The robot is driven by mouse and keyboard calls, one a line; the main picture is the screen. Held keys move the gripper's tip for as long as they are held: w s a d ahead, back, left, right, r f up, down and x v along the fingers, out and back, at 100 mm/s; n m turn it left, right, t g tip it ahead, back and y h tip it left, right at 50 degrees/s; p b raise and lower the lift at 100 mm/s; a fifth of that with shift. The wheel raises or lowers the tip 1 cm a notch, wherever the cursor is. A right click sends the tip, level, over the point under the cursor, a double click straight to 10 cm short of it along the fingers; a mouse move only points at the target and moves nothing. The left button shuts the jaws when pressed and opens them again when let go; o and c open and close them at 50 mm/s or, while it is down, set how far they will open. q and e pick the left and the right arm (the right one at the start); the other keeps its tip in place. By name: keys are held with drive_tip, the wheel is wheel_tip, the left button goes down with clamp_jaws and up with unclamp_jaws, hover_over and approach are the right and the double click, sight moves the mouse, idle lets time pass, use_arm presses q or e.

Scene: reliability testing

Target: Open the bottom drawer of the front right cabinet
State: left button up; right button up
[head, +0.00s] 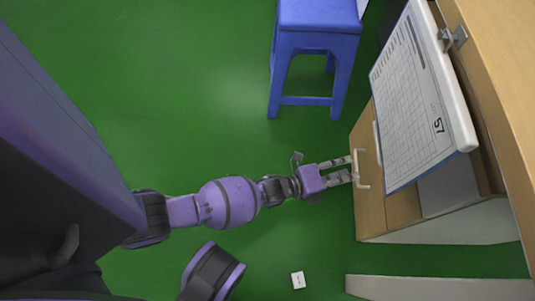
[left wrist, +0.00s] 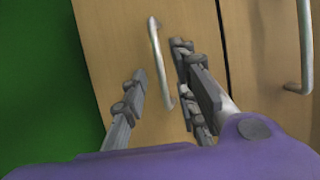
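The wooden cabinet (head: 372,208) stands at the right in the head view, with light metal bar handles on its front. The panel bordering the green floor in the left wrist view looks like the bottom drawer front (left wrist: 115,45). Its handle (left wrist: 154,35) also shows in the head view (head: 361,182). A second handle (left wrist: 306,45) is on the adjoining panel at the right. My left gripper (head: 350,169) is open at the drawer handle, with a finger on either side of it. I cannot tell whether the fingers touch it. My right gripper is not in view.
A blue stool (head: 318,40) stands beyond the cabinet at the top. A clipboard with a printed sheet (head: 415,100) hangs over the cabinet beside the wooden desk (head: 495,70). A small white block (head: 298,280) lies on the floor. The green floor left of the cabinet is mostly clear.

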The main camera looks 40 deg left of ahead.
use_arm(q)
drive_tip(key=b+x, duration=0.1)
drive_tip(key=x, duration=0.2)
drive_tip(key=shift+w+d+f, duration=0.1)
drive_tip(key=shift+w+d, duration=0.05)
drive_tip(key=shift+w, duration=0.05)
drive_tip(key=c, duration=0.6)
clamp_jaws()
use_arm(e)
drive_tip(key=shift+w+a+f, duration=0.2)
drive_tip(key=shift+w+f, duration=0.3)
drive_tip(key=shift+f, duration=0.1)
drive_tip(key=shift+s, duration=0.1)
